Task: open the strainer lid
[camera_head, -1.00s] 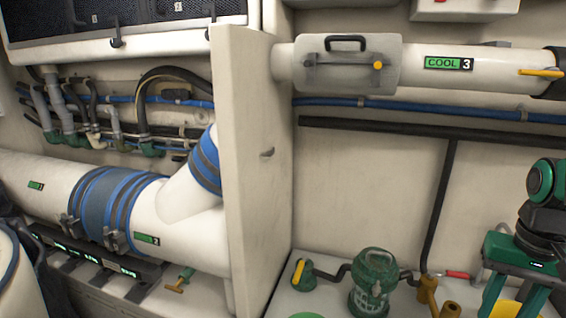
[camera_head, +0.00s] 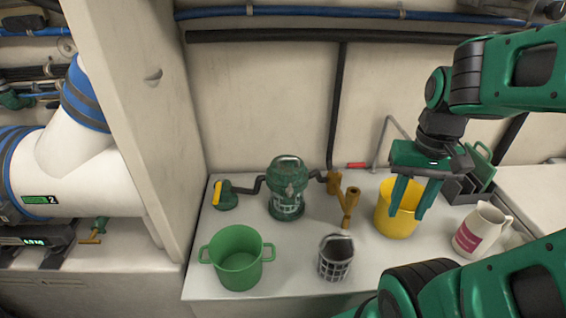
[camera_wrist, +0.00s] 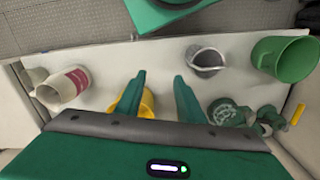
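The strainer (camera_head: 288,190) is a green housing with a clear, caged lower part, standing on the white counter and joined to dark pipes on both sides. Its green lid (camera_head: 288,168) sits on top with a raised handle. In the wrist view the strainer (camera_wrist: 224,112) is right of my fingers, partly hidden by my gripper's body. My gripper (camera_head: 408,210) is open and empty, with its fingers pointing down over the yellow bucket, to the right of the strainer. In the wrist view the two fingers (camera_wrist: 160,80) are wide apart with nothing held between them.
A yellow-handled valve (camera_head: 225,195) is left of the strainer, and a brass fitting (camera_head: 347,205) is right. A green pot (camera_head: 238,258) and a grey mesh basket (camera_head: 335,258) stand in front. The yellow bucket (camera_head: 398,222), a white jug (camera_head: 480,230) and a dark caddy (camera_head: 462,188) are right.

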